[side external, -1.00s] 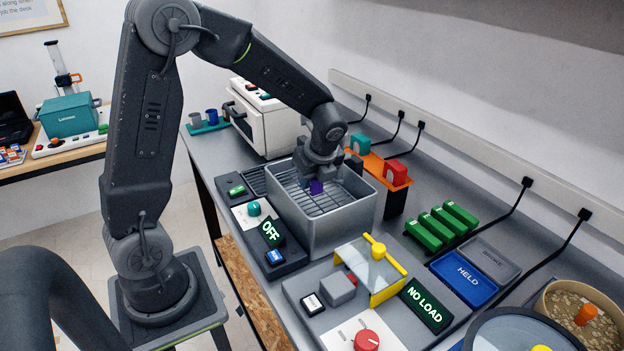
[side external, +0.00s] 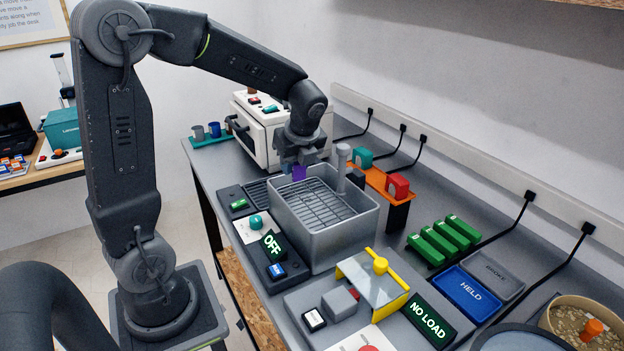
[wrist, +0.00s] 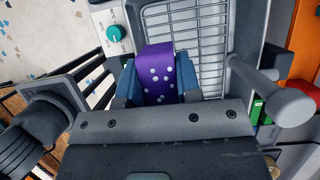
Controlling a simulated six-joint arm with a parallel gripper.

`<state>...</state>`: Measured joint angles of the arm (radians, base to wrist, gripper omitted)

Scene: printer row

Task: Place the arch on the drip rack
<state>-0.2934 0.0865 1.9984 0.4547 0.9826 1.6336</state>
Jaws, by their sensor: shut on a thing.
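The purple arch (wrist: 160,75), with pale dots on its face, is between my gripper's blue fingers (wrist: 158,82) in the wrist view. My gripper (side external: 299,170) is shut on it in the side view, where only a small purple part (side external: 299,174) shows. It is held up near the back-left rim of the grey basin (side external: 335,243). A dark slatted rack (side external: 258,191), which looks like the drip rack, lies beside the basin's back-left side. Part of its slats shows left of my gripper in the wrist view (wrist: 97,87). The arch's underside is hidden.
The basin has a wire grid (side external: 322,205) inside and a grey post (side external: 342,165) at its back rim. A white oven-like box (side external: 262,135) stands close behind the rack. An orange shelf (side external: 377,181) with teal and red pieces is to the right.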

